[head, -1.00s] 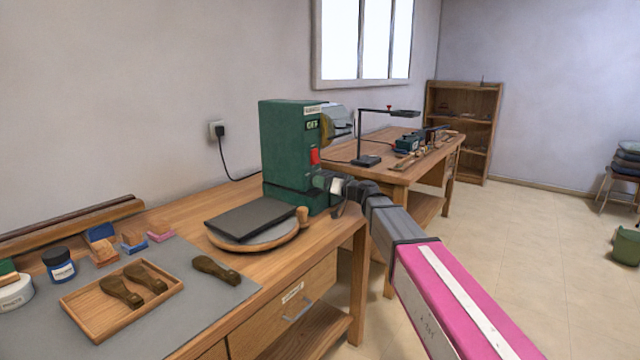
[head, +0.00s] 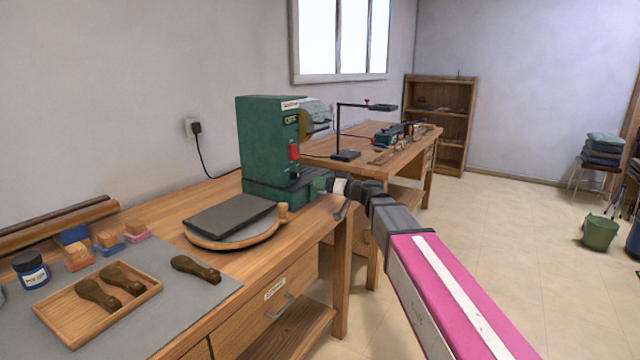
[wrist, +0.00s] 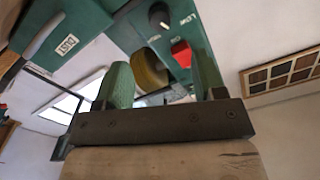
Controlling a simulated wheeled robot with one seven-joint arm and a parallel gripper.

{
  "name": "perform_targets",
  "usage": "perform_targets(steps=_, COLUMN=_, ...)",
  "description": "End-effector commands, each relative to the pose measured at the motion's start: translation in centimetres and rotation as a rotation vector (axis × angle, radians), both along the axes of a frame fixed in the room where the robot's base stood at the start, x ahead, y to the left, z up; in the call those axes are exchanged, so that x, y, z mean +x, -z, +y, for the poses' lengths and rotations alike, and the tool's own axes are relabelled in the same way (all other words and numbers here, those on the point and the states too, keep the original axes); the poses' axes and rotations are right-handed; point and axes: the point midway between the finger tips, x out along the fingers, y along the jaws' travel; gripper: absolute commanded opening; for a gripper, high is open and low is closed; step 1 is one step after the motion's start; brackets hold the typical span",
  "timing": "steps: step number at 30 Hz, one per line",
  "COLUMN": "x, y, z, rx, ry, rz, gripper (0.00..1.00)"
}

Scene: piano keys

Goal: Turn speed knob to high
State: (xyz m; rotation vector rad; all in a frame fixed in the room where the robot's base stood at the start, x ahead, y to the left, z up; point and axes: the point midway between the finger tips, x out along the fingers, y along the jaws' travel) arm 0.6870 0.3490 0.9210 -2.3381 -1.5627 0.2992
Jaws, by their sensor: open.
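The green sanding machine (head: 262,140) stands at the far end of the near bench. In the wrist view its green panel carries a round black speed knob (wrist: 159,16) with a small light mark, near the lettering LOW. The mark's exact setting is too small to read. A red switch (wrist: 181,53) sits on the same panel. My gripper (wrist: 164,80) is open and empty; its two green-padded fingers stand apart, short of the knob. In the head view my gripper (head: 322,181) is beside the machine's lower front, its fingertips hard to make out.
A wooden tray (head: 60,318) holds dark wooden pieces at the left. A second bench (head: 398,158) stands behind.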

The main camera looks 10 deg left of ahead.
Motion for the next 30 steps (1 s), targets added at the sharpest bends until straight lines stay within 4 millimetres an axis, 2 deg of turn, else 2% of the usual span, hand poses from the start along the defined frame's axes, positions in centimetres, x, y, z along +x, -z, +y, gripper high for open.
perform_targets(steps=9, x=0.0, y=0.1, z=0.0, rx=-0.125, ry=0.000, rz=-0.303, gripper=0.64)
perform_targets(steps=14, x=0.3, y=0.2, z=0.6, rx=-0.146, ry=0.000, rz=-0.353, gripper=0.64)
perform_targets(steps=30, x=3.6, y=0.2, z=8.4, rx=-0.144, ry=-0.002, rz=-0.350, gripper=0.64)
